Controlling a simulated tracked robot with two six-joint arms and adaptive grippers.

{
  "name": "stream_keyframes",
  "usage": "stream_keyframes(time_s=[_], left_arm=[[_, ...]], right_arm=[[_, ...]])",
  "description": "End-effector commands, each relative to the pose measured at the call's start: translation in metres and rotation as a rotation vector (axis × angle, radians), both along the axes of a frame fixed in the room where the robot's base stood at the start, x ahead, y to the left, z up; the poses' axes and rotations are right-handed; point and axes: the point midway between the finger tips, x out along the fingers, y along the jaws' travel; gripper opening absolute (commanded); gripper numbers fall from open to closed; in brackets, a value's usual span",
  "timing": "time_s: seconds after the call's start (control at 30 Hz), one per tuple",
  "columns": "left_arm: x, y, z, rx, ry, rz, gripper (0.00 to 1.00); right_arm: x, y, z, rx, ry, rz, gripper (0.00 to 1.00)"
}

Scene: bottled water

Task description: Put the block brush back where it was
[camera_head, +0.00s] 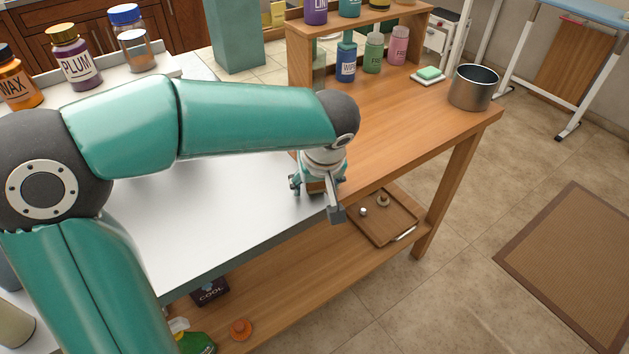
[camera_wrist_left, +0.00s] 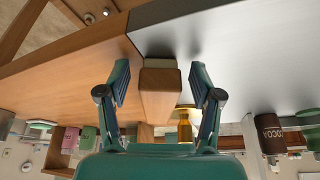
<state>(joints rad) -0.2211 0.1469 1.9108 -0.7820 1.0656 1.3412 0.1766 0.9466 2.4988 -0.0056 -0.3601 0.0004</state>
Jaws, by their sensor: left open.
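The block brush (camera_wrist_left: 158,88), a wooden block with a pale strip along its far end, lies by the seam between the wooden and the metal tabletop. In the left wrist view it sits between the spread fingers of my left gripper (camera_wrist_left: 160,100). The gripper is open, and gaps show on both sides of the block. In the head view my left gripper (camera_head: 318,188) points down at the metal top's right edge. Only a small brown patch of the brush shows there, mostly hidden by the gripper. My right gripper is not in view.
A steel pot (camera_head: 473,88) and a green sponge on a white dish (camera_head: 429,76) stand at the wooden top's far right. Several bottles stand by a wooden shelf (camera_head: 300,58). A wooden tray (camera_head: 378,228) lies on the lower shelf. The wooden top between is clear.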

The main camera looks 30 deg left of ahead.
Motion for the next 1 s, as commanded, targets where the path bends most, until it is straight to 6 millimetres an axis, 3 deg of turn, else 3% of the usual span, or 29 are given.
stream_keyframes(time_s=[0.27,0.7,1.0], left_arm=[[-0.004,-0.006,0.021,-0.001,-0.004,0.0,0.65],[-0.027,-0.028,0.098,-0.001,-0.002,-0.002,0.65],[-0.033,-0.033,0.113,0.0,0.0,0.0,0.65]], right_arm=[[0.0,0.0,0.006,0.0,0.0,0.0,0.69],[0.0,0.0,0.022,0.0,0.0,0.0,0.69],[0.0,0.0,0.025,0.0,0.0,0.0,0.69]])
